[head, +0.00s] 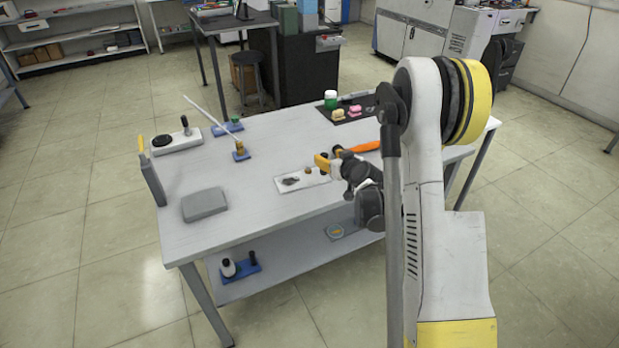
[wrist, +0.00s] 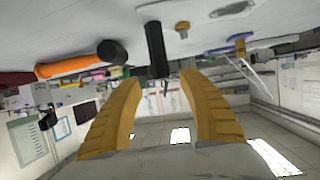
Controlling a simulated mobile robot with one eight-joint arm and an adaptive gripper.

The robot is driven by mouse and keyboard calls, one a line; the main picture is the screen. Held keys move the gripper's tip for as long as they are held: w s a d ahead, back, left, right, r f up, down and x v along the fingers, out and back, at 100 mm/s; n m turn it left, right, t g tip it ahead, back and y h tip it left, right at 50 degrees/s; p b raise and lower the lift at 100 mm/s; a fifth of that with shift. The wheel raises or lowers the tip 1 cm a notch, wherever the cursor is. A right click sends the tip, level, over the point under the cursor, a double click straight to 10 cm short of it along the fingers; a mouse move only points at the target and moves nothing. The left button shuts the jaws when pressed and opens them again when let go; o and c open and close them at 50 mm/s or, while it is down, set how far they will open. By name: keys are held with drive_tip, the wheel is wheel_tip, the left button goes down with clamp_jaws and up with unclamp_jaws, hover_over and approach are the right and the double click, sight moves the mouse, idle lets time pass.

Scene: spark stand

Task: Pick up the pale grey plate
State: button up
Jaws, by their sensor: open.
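A pale, flat rectangular plate (head: 318,180) lies on the light table, near its front edge. A dark flat piece (head: 290,181) and a small brown piece (head: 308,170) lie on it. My gripper (head: 322,161) shows yellow fingers just beyond the plate's right end; its height above the table is hard to judge. In the wrist view my gripper (wrist: 160,78) is open, with nothing seen held between its fingers.
An orange-handled tool (head: 366,147) lies right of my gripper. A grey block (head: 205,204) sits at the table's front left. A dark mat (head: 366,112) with small items is at the back right. A thin white rod (head: 208,119) slants over blue-based holders at the back.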

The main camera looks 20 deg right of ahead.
sight(325, 154)
drive_tip(key=x, duration=0.1)
drive_tip(key=b+x, duration=0.1)
drive_tip(key=x, duration=0.1)
drive_tip(key=shift+a+f, duration=0.15)
drive_tip(key=shift+a, duration=0.05)
drive_tip(key=shift+w+d, duration=0.1)
drive_tip(key=shift+w, duration=0.2)
drive_tip(key=shift+c, duration=0.5)
clamp_jaws()
